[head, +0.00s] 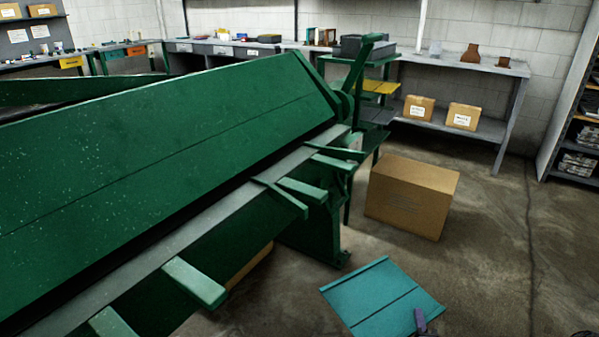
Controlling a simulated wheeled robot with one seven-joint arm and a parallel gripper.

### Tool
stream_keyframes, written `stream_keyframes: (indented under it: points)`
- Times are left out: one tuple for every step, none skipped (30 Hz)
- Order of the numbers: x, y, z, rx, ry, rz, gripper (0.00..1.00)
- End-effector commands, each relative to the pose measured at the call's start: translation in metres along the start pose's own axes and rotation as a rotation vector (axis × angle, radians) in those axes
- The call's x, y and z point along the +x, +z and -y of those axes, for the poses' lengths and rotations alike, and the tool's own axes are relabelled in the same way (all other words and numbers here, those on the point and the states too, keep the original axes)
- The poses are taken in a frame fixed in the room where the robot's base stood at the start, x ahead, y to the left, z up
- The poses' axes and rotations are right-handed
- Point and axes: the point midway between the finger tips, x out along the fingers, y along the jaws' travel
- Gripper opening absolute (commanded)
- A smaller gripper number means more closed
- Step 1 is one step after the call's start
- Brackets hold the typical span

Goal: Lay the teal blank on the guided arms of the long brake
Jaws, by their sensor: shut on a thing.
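The long brake (180,150) is a large green machine running from the lower left to the middle of the head view. Several stubby green arms stick out from its front, such as a near arm (195,283). Two farther arms, one (303,189) and another (332,163), each have a thin angled guide bar beside them. The teal blank (375,290) is a flat sheet with a dark line across it, at the lower right, apart from the arms. My gripper (421,322) is shut on its near right edge; only a finger shows, the rest is cut off.
A large cardboard box (412,195) stands on the floor just right of the brake's end. A bench (510,68) with small boxes lines the back wall. A dark shelf rack (577,120) stands at the right. The floor at right is clear.

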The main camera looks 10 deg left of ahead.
Motion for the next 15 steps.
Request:
stream_keyframes:
  points:
    - [0.0, 0.0, 0.001, 0.001, -0.001, 0.0, 0.0]
    - [0.0, 0.0, 0.001, 0.001, -0.001, 0.0, 0.0]
    - [0.0, 0.0, 0.001, 0.001, -0.001, 0.0, 0.0]
    - [0.0, 0.0, 0.001, 0.001, -0.001, 0.0, 0.0]
    - [0.0, 0.0, 0.001, 0.001, -0.001, 0.0, 0.0]
    - [0.0, 0.0, 0.001, 0.001, -0.001, 0.0, 0.0]
    - [0.0, 0.0, 0.001, 0.0, -0.002, 0.001, 0.0]
    - [0.0, 0.0, 0.002, 0.0, -0.002, 0.002, 0.0]
    - [-0.001, 0.0, 0.005, 0.0, -0.002, 0.004, 0.0]
    - [-0.001, 0.001, 0.008, -0.001, -0.002, 0.007, 0.0]
    - [-0.002, 0.001, 0.011, -0.001, -0.003, 0.011, 0.0]
    - [-0.003, 0.002, 0.017, -0.002, -0.003, 0.018, 0.0]
    - [-0.005, 0.002, 0.021, -0.003, -0.004, 0.025, 0.0]
    - [-0.006, 0.004, 0.027, -0.004, -0.005, 0.035, 0.0]
    - [-0.009, 0.005, 0.035, -0.005, -0.006, 0.047, 0.0]
